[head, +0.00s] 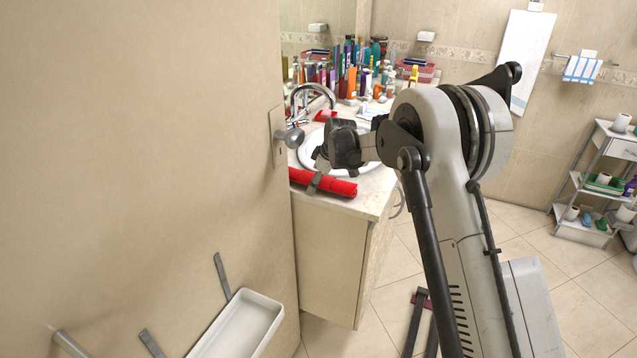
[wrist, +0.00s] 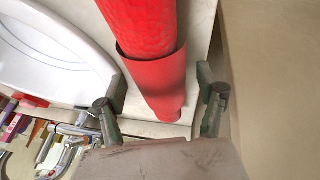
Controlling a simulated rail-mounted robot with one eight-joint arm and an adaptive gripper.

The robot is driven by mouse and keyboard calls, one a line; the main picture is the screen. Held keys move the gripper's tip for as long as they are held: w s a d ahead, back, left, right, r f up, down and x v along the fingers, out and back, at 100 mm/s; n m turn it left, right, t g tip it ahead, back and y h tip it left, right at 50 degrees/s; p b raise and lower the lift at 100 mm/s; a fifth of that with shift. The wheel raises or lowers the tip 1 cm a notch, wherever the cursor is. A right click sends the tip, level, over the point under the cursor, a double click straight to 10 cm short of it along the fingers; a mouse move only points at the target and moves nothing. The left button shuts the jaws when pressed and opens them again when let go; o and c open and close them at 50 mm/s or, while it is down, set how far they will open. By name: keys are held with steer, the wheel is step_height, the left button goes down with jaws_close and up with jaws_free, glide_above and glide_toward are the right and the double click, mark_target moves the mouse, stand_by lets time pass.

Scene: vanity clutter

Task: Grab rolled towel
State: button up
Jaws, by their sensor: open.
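The rolled towel (head: 333,185) is a bright red roll lying along the front edge of the vanity counter in the head view. In the wrist view the red rolled towel (wrist: 155,75) runs from the top edge down toward my gripper (wrist: 160,112). My gripper is open, with one finger on each side of the roll's lower end in the picture. In the head view my gripper (head: 317,175) is over the counter at the towel, and one finger hangs in front of the roll. I cannot tell whether the fingers touch the towel.
The white sink basin (head: 310,150) and chrome faucet (head: 312,92) are beside the towel. Many bottles (head: 350,80) crowd the counter's back. A door or wall panel with a knob (head: 290,137) stands close on the left. A shelf rack (head: 600,180) stands far right.

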steer(key=c, duration=1.4)
steer(key=shift+o, duration=0.2)
steer(key=shift+r, duration=0.15)
